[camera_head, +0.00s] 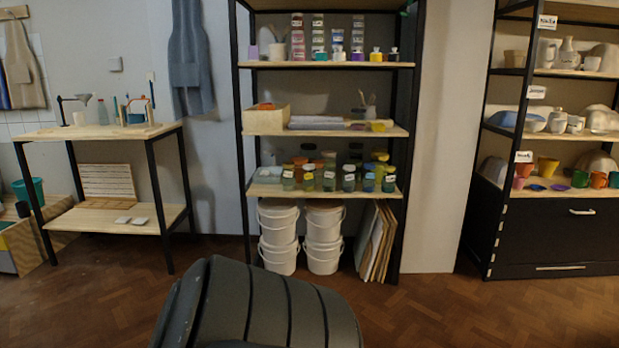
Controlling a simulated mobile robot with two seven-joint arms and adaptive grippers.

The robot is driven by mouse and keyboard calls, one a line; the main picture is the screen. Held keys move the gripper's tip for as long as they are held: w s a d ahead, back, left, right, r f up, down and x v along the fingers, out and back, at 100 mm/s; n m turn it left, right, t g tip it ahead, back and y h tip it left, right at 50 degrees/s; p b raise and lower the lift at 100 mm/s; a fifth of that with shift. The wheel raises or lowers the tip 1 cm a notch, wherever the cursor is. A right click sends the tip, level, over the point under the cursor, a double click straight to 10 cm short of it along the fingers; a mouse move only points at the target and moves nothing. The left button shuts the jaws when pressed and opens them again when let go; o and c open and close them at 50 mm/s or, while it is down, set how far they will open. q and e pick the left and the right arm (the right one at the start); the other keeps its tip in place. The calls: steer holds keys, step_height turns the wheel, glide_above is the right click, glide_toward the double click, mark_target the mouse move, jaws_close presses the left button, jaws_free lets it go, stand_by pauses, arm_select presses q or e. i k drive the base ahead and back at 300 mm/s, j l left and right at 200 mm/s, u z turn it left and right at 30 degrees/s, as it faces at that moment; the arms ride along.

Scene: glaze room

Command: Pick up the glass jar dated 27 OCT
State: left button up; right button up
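Several small glass jars with coloured contents and white labels stand in rows on the lower wooden shelf (262,190) of the black-framed middle rack. The front row includes a greenish jar (288,178), a dark-lidded jar (349,179), a blue jar (369,181) and a green jar (389,180). More jars stand behind them, partly hidden. The label writing is too small to read, so I cannot tell which jar is dated 27 OCT. Neither of my grippers shows in the head view.
White lidded buckets (279,258) and leaning boards (376,242) stand under the jar shelf. A wooden workbench (95,131) is at left, a pottery rack (562,193) at right. Parquet floor (430,300) lies clear before the middle rack's right side.

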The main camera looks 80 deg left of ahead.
mark_target(369, 176)
steer(key=j+u, duration=0.15)
steer(key=u, duration=0.3)
steer(key=i+u, duration=0.1)
steer(key=u, duration=0.3)
steer(key=i+j+u, duration=0.1)
steer(key=u, duration=0.35)
steer(key=i+j+u, duration=0.1)
steer(key=u, duration=0.3)
steer(key=i+u, duration=0.45)
steer(key=i, duration=0.25)
steer(key=i+l+u, duration=0.2)
steer(key=i+u, duration=0.2)
steer(key=i, duration=0.25)
steer(key=i+l, duration=0.1)
steer(key=i, duration=0.15)
